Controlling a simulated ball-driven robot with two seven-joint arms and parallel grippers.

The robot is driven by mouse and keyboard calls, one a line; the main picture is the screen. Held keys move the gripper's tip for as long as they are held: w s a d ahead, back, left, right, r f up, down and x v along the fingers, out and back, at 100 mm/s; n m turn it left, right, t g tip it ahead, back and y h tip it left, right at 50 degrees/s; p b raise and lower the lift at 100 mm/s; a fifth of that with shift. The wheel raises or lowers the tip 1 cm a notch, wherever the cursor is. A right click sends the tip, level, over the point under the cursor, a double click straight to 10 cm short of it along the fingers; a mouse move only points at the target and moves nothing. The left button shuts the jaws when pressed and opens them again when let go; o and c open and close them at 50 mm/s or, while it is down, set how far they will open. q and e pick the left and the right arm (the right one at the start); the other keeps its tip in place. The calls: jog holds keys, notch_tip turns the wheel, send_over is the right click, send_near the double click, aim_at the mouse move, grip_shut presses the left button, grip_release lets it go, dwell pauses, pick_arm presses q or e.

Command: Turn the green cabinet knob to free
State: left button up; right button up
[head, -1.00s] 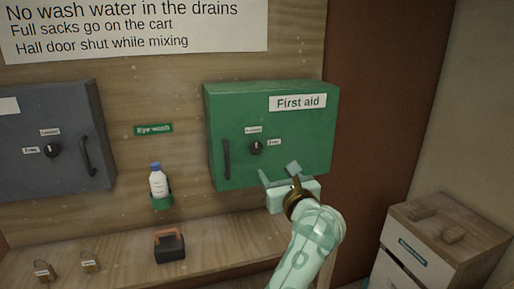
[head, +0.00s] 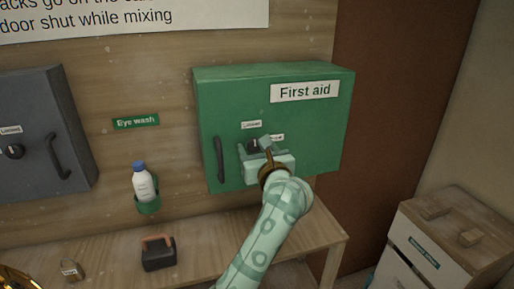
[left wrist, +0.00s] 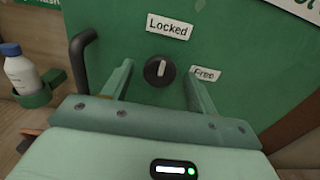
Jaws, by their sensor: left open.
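The green cabinet (head: 310,135), marked First aid, hangs on the wall in the head view. Its round black knob (head: 253,144) is partly covered by my left gripper (head: 256,151). In the left wrist view the knob (left wrist: 158,71) shows whole, its white mark upright, towards the Locked label (left wrist: 169,27). The Free label (left wrist: 206,74) is to its right, partly behind a finger. My left gripper (left wrist: 159,72) is open, one finger on each side of the knob with gaps. I cannot tell whether the fingertips reach around it. My right gripper is not in view.
The cabinet's black handle (head: 220,159) stands out left of the knob. A wash bottle (head: 144,184) sits in a green holder further left, beside a grey cabinet (head: 50,125). A bench (head: 210,236) below carries a dark box (head: 158,254) and a padlock (head: 71,270).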

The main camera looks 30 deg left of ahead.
pick_arm(q)
jog(key=shift+c, duration=0.3)
grip_shut()
jog(key=shift+r+m+p, duration=0.1)
jog(key=shift+m+p, duration=0.2)
jog(key=shift+p, duration=0.3)
jog(key=m+p, duration=1.3)
jog(key=p, duration=0.4)
jog(key=shift+r+m, duration=0.1)
jog(key=shift+m, duration=0.3)
jog(key=m+p, duration=0.3)
jog(key=shift+f+m, duration=0.2)
jog(key=shift+m, duration=0.1)
jog(key=shift+o, duration=0.3)
grip_release()
